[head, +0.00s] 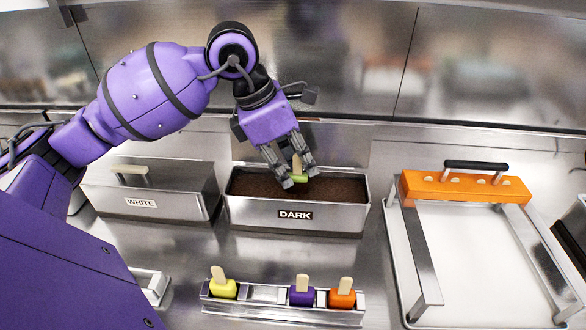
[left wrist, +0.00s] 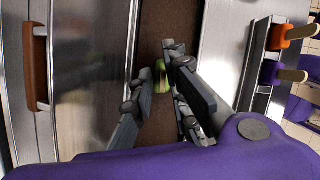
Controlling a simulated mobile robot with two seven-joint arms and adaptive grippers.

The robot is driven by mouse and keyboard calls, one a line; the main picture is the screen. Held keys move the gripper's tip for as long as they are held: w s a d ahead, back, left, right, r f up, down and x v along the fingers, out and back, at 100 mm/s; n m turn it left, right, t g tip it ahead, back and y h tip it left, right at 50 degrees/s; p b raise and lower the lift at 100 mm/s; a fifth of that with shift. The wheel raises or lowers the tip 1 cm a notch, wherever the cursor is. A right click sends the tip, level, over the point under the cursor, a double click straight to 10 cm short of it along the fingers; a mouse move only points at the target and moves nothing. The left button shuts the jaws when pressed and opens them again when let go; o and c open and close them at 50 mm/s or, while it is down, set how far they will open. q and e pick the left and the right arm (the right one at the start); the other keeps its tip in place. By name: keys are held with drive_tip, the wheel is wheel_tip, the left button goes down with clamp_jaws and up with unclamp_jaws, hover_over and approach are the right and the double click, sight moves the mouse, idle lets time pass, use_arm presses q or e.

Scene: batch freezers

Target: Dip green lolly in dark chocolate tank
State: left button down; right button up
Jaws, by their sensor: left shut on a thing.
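The green lolly (head: 301,178) hangs stick up from my left gripper (head: 298,175), which is shut on its pale stick. In the head view the lolly is over the dark chocolate tank (head: 297,215), toward the right of its middle. The tank is open, labelled DARK and filled with dark brown chocolate. I cannot tell whether the lolly's lower end touches the chocolate. In the left wrist view the green lolly (left wrist: 160,74) shows between the fingers, with brown chocolate behind it. My right gripper is not in view.
A lidded tank labelled WHITE (head: 150,200) stands left of the dark tank. In front, a metal holder (head: 265,294) carries yellow, purple and orange lollies with an empty slot. At right, a white tray (head: 470,250) has metal rails and an orange bar (head: 465,188).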

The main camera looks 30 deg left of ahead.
use_arm(q)
drive_tip(key=shift+r+p, duration=0.6)
drive_tip(key=shift+r, duration=1.7)
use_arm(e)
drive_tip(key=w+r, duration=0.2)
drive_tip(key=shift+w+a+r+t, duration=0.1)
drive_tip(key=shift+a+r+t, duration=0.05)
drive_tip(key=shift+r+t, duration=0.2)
use_arm(q)
drive_tip(key=shift+f, duration=0.1)
drive_tip(key=shift+r+p, duration=1.15)
drive_tip(key=shift+r, duration=1.5)
drive_tip(key=shift+f, duration=0.1)
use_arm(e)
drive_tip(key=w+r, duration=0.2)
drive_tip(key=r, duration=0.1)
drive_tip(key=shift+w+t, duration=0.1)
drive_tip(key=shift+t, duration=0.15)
